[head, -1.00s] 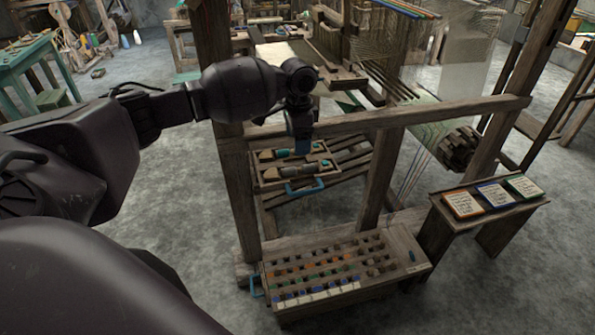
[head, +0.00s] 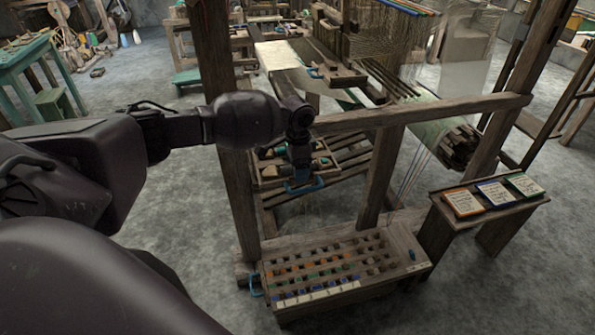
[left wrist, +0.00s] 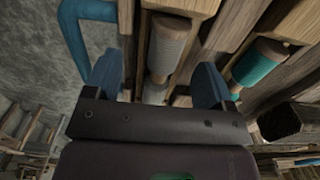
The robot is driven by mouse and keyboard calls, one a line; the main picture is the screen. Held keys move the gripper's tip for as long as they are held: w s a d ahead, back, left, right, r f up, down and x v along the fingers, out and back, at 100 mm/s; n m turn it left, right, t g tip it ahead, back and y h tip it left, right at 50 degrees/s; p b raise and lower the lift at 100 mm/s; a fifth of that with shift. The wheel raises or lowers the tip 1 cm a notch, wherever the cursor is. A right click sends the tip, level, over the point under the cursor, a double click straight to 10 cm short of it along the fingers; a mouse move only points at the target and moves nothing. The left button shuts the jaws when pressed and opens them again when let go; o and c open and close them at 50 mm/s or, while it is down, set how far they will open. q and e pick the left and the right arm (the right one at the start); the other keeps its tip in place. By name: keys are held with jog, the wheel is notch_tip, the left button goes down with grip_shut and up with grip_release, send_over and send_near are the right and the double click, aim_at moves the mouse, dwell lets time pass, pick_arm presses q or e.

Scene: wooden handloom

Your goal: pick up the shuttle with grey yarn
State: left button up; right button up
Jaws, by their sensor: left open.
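The shuttle with grey yarn (left wrist: 170,45) lies in the wooden tray (head: 268,183), its grey winding near the top middle of the left wrist view. My left gripper (left wrist: 158,78) is open, with its blue fingers to either side of the shuttle in that view. I cannot tell whether they touch it. In the head view my left gripper (head: 300,172) points down over the tray and hides much of what lies there. A shuttle with teal yarn (left wrist: 258,63) lies to the right of the grey one in the left wrist view. My right gripper is not in view.
A blue handle (head: 306,186) is on the tray's front; it also shows in the left wrist view (left wrist: 78,38). A loom beam (head: 420,112) and post (head: 238,190) stand close to my arm. A pegged rack (head: 330,270) is below.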

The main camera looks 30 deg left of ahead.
pick_arm(q)
jog(key=shift+f, duration=0.25)
jog(key=shift+c, duration=1)
jog(key=c, duration=0.9)
jog(key=shift+o, duration=0.2)
jog(key=shift+r, duration=0.55)
notch_tip(320, 180, up, 19)
jog(key=p, duration=0.1)
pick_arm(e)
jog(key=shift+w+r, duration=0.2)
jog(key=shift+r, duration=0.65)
